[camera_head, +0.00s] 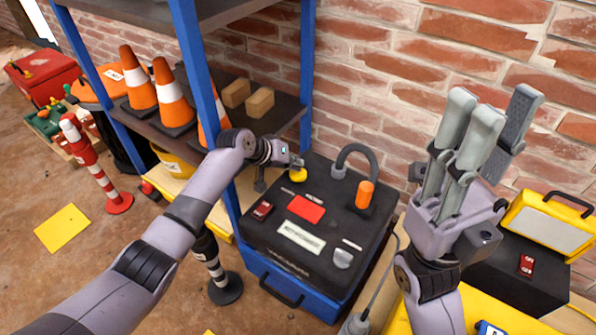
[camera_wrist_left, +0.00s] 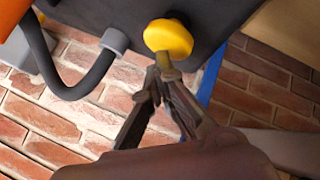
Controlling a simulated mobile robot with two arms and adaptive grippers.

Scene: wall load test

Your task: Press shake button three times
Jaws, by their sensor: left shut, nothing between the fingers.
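A dark control box (camera_head: 318,222) with a blue base carries a round yellow button (camera_head: 298,175) near its back left corner. The small labels are too blurred to read, so I cannot tell which control is named shake. My left gripper (camera_head: 292,161) is shut and empty, with its tips right at the yellow button. In the left wrist view the yellow button (camera_wrist_left: 168,38) is just beyond the fingertips (camera_wrist_left: 160,78); I cannot tell whether they touch. The box also has a red rectangular button (camera_head: 306,208). My right gripper (camera_head: 500,115) is raised, open and empty, away from the box.
A blue-posted shelf (camera_head: 187,45) with orange traffic cones (camera_head: 173,95) and wooden blocks (camera_head: 259,102) stands left of the box. A dark hose with an orange end (camera_head: 365,193) rises at the box's back right. A yellow case (camera_head: 548,228) stands at right. A brick wall (camera_head: 400,60) is behind.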

